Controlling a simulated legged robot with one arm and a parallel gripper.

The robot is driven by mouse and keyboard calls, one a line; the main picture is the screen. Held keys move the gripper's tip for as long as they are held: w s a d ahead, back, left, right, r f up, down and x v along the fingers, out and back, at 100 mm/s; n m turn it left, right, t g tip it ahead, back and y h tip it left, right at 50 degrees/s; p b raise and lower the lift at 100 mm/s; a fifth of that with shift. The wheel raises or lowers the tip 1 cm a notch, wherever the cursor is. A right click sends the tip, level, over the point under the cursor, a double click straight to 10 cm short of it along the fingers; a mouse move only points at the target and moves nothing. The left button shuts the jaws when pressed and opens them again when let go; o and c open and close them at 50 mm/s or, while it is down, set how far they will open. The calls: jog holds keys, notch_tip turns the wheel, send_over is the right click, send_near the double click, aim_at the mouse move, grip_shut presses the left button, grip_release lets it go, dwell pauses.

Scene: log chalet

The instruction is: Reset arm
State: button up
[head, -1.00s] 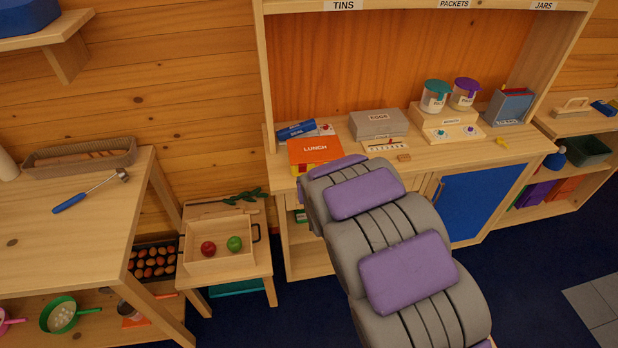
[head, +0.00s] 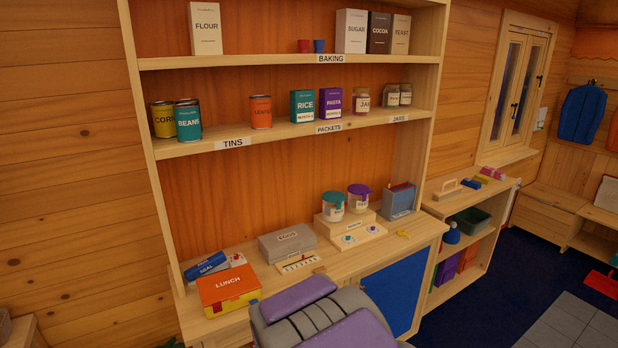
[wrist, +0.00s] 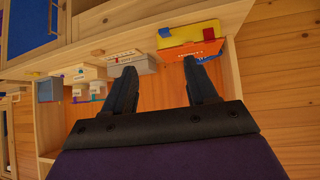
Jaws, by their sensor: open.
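My gripper (wrist: 162,92) shows in the wrist view with its two dark fingers spread apart and nothing between them. The wrist view appears upside down, with the counter and its boxes at the top. In the head view my arm, grey with purple pads, rises from the bottom in front of the wooden counter (head: 345,262); the gripper itself is not visible there. The orange lunch box (head: 228,288) and grey box (head: 287,244) stand on the counter behind my arm. In the wrist view the lunch box (wrist: 188,36) lies beyond the fingertips.
Shelves above hold cans (head: 188,120), packets (head: 303,106), jars (head: 362,101) and a flour box (head: 206,28). Two lidded tubs (head: 333,207) stand on a wooden stand. A blue cabinet door (head: 395,295) is below the counter. Dark floor (head: 515,262) is open at right.

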jog(key=s+d+r+m+g+h, duration=0.25)
jog(key=s+d, duration=0.45)
jog(key=d, duration=0.5)
jog(key=s+d+r+g, duration=0.2)
jog(key=s+d, duration=0.2)
jog(key=s, duration=0.7)
jog(key=s+d+r+m+g+b, duration=0.1)
jog(key=s+d, duration=0.4)
jog(key=s, duration=0.6)
jog(key=s+d+r+m+g, duration=0.1)
jog(key=s+d+g, duration=0.3)
jog(key=s, duration=0.7)
jog(key=shift+d+r+g+h, duration=0.15)
jog(key=shift+r+g+h, duration=0.25)
jog(key=shift+r, duration=0.5)
